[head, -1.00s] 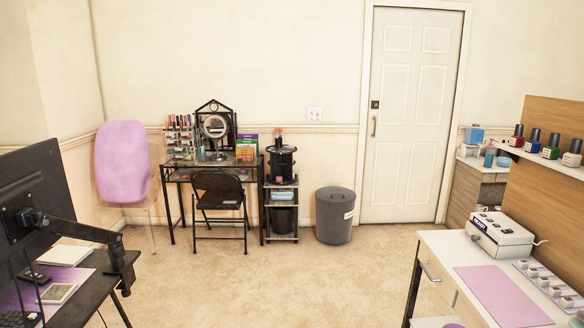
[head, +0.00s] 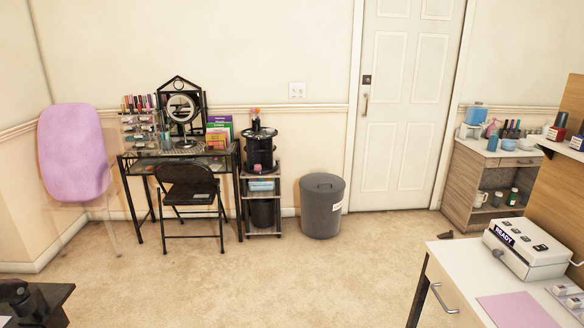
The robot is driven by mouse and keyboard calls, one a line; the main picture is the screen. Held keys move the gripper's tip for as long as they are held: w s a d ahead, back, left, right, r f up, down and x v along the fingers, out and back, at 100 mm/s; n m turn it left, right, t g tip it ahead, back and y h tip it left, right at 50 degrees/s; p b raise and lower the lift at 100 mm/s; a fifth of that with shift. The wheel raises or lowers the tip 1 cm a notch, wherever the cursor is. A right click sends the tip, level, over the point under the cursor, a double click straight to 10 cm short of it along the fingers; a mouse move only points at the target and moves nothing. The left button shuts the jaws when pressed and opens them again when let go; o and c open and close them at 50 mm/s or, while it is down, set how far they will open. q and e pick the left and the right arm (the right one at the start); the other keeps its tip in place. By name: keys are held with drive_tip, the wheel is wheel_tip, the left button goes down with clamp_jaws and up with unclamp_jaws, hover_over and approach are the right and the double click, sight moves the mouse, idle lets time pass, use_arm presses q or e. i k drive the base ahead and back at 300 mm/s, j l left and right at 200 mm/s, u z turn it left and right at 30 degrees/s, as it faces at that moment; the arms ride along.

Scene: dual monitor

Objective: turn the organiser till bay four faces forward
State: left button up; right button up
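A black, round, tiered organiser (head: 260,152) stands on top of a narrow shelf stand (head: 262,182) against the far wall, right of a glass-topped vanity desk (head: 180,163). It is probably the task's organiser. A few small items stick up from its top, and a pinkish thing shows low on its front. It is too far off for me to read any bay number or tell which bay faces forward. Neither of my grippers is in view.
A black folding chair (head: 190,192) stands before the vanity desk. A grey lidded bin (head: 322,207) stands right of the shelf stand. A white-topped desk (head: 455,262) fills the lower right; a dark desk corner (head: 52,292) shows lower left. The carpet (head: 270,275) between is clear.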

sight(258, 148)
drive_tip(key=i, duration=2.4)
